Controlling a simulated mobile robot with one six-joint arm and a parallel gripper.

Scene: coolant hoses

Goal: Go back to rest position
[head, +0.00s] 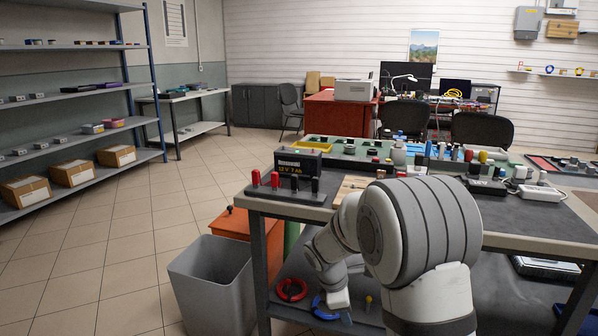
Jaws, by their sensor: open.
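My gripper (341,308) is low, over the bench's lower shelf, and points downward. It is open; its fingertips are small and partly hidden. A blue coiled hose (319,307) lies on the shelf just left of the gripper. I cannot tell whether they touch. A red coiled hose (291,290) lies further left on the same shelf, apart from the gripper.
A grey bin (208,285) stands left of the bench, beside an orange cabinet (237,228). Many small parts crowd the benchtop. The tiled floor (130,225) at left is clear.

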